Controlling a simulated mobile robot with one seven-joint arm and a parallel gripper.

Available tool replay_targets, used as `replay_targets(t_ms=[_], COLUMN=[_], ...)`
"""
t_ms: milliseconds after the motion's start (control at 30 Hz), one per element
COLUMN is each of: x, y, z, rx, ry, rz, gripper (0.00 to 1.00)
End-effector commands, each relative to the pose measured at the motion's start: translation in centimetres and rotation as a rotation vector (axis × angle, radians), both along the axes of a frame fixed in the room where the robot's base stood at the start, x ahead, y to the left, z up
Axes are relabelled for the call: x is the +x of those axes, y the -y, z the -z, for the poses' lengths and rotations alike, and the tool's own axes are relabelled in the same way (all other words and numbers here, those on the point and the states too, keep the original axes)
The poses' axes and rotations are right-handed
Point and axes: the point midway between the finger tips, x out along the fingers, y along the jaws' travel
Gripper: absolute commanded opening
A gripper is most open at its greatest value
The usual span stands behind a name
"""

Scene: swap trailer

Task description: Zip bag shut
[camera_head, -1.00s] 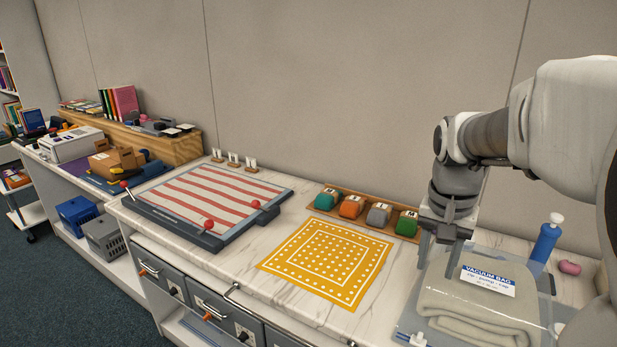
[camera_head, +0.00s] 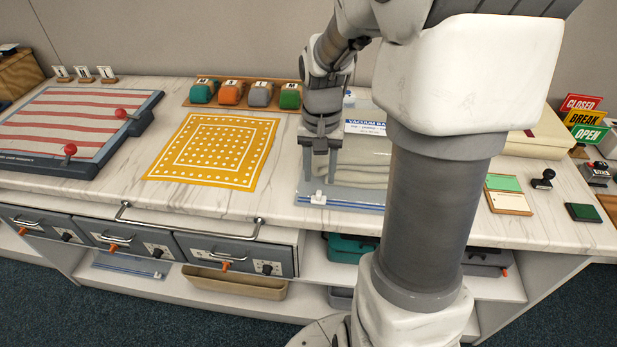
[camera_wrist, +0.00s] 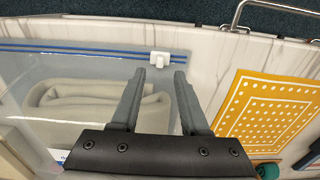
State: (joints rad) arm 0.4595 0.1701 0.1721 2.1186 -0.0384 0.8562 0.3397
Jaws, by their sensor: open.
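The clear vacuum bag (camera_head: 345,191) lies flat on the counter with folded grey cloth (camera_head: 362,168) inside and a blue-and-white label (camera_head: 366,127). My arm hides its right part. A blue zip strip (camera_head: 345,204) runs along its front edge. The white slider (camera_head: 318,197) sits near the strip's left end; it also shows in the wrist view (camera_wrist: 160,59). My gripper (camera_head: 319,178) is open and empty, pointing down over the bag's left front. In the wrist view, its fingertips (camera_wrist: 160,72) are spread to either side of the slider's line, just short of it. I cannot tell their height above the bag.
A yellow dotted mat (camera_head: 214,150) lies left of the bag. A metal rail (camera_head: 190,222) runs along the counter's front edge. Stamps (camera_head: 596,172) and sign cards (camera_head: 582,118) stand at the right.

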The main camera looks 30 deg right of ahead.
Motion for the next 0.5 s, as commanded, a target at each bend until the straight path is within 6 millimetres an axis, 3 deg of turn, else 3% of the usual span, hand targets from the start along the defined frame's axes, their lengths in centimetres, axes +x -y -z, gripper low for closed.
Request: replay_targets(t_ms=[33, 200, 500], x=[-0.1, 0.0, 0.0], y=[0.0, 0.0, 0.0], z=[1.4, 3.9, 5.3], rx=[0.001, 0.000, 0.000], ry=[-0.004, -0.002, 0.000], rz=[0.001, 0.001, 0.001], gripper=[0.45, 0.45, 0.45])
